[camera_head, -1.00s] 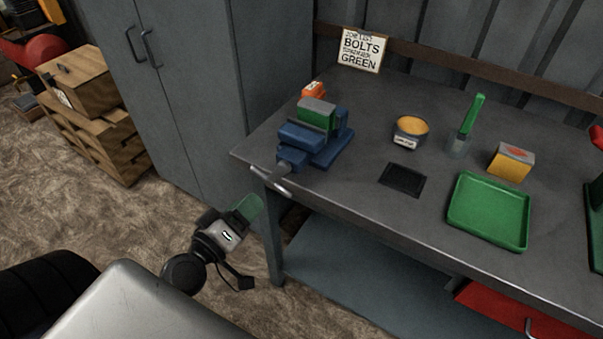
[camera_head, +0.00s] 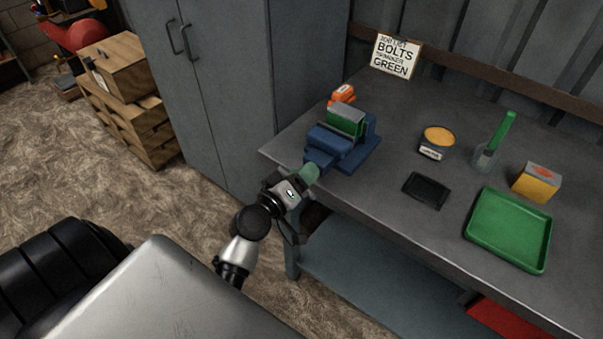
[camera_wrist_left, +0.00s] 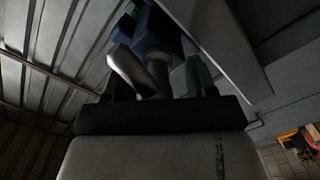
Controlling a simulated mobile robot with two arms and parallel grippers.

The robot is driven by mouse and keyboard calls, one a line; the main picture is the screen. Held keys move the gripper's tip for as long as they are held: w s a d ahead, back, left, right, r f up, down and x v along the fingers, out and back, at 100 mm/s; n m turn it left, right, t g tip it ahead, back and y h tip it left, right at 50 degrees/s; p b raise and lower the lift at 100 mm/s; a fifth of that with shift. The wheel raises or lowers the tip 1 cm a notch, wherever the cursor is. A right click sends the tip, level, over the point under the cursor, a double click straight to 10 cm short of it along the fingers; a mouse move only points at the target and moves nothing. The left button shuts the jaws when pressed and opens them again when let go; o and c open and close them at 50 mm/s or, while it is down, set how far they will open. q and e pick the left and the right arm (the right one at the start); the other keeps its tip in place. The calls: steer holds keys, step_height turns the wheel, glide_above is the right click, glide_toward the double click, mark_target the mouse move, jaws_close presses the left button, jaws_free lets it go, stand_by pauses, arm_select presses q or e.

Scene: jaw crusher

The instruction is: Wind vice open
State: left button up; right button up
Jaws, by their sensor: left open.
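The blue vice (camera_head: 338,143) stands near the left front corner of the bench, with a green block (camera_head: 346,120) at its jaws. My left gripper (camera_head: 308,175) is at the vice's front end, by its handle, which it mostly hides in the head view. In the left wrist view the two green fingers (camera_wrist_left: 157,80) are apart, with the grey metal handle (camera_wrist_left: 128,70) and screw end between them. The blue vice body (camera_wrist_left: 155,33) shows beyond. I cannot tell whether the fingers touch the handle. My right gripper is not in view.
The bench (camera_head: 400,215) also holds an orange item (camera_head: 342,94), a round tin (camera_head: 437,140), a dark pad (camera_head: 426,190), a green tray (camera_head: 509,230), a green-handled brush (camera_head: 497,138) and a yellow box (camera_head: 537,182). A job sign (camera_head: 396,56) stands behind. A grey cabinet (camera_head: 205,90) stands left.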

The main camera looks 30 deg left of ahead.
arm_select(q)
steer(key=c, duration=1)
steer(key=shift+c, duration=0.2)
stand_by(0.6)
steer(key=o, duration=1)
steer(key=shift+a, duration=0.15)
steer(key=shift+o, duration=0.2)
steer(key=shift+s, duration=0.1)
steer(key=s+b, duration=0.3)
steer(key=s, duration=0.7)
steer(key=shift+s+a, duration=0.3)
